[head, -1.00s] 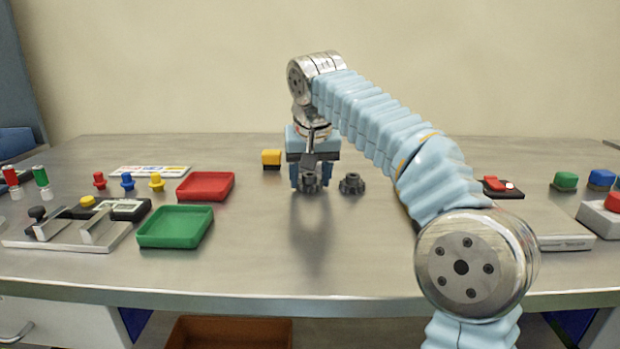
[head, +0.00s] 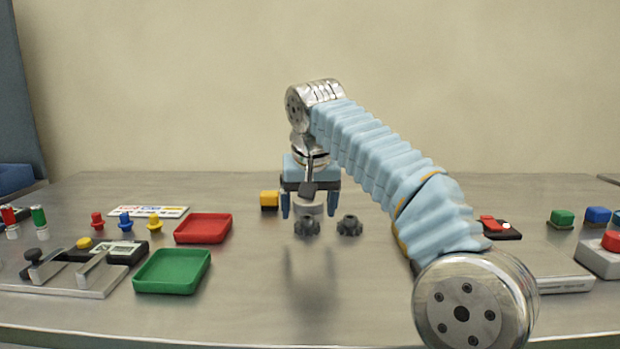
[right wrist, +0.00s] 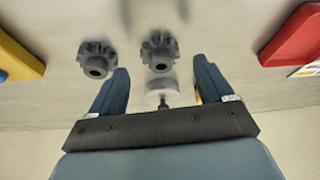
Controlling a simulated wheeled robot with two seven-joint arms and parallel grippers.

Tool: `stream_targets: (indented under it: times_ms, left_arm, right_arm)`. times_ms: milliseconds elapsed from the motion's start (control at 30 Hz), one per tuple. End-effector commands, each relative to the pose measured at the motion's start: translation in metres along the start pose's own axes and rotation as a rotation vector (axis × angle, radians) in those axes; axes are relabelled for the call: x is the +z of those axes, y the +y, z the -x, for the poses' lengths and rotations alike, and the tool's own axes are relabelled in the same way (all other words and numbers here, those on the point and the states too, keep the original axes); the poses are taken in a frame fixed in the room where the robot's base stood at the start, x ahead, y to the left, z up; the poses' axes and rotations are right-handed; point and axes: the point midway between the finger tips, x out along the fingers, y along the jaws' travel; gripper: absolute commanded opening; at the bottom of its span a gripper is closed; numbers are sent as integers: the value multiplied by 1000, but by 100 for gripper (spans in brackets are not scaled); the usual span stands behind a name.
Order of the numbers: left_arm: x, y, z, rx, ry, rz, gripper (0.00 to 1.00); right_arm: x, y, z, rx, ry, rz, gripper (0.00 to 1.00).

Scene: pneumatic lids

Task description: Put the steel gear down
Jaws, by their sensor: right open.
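Two dark grey gears stand side by side on the metal table, and both look alike in colour. The left one, the steel gear (head: 307,227), is directly below my right gripper (head: 309,210). The other gear (head: 350,226) stands a little to its right. My right gripper is open, its fingers spread wide on either side above the left gear, not touching it. In the right wrist view the gear under the gripper (right wrist: 160,50) lies just beyond the open fingertips (right wrist: 161,66), and the other gear (right wrist: 97,58) is to its left. My left gripper is out of view.
A yellow block (head: 269,200) stands just behind and left of the gripper. A red tray (head: 203,240) and a green tray (head: 172,285) lie to the left, with small coloured pegs (head: 125,221) beyond. The table front centre is clear.

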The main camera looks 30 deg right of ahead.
Motion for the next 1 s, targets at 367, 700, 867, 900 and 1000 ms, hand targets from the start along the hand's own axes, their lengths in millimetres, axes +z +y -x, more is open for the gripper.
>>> stream_targets:
  times_ms: [367,700,867,900,1000]
  left_arm:
    - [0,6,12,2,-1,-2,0]
    - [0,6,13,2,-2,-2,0]
    - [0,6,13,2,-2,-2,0]
    - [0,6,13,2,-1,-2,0]
    - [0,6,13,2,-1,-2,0]
  right_arm:
    - [-1,-1,77,-1,3,2,80]
    - [0,0,89,-1,0,1,80]
    - [0,0,88,-1,0,1,80]
    - [0,0,88,-1,0,1,80]
    - [0,-1,88,-1,0,2,80]
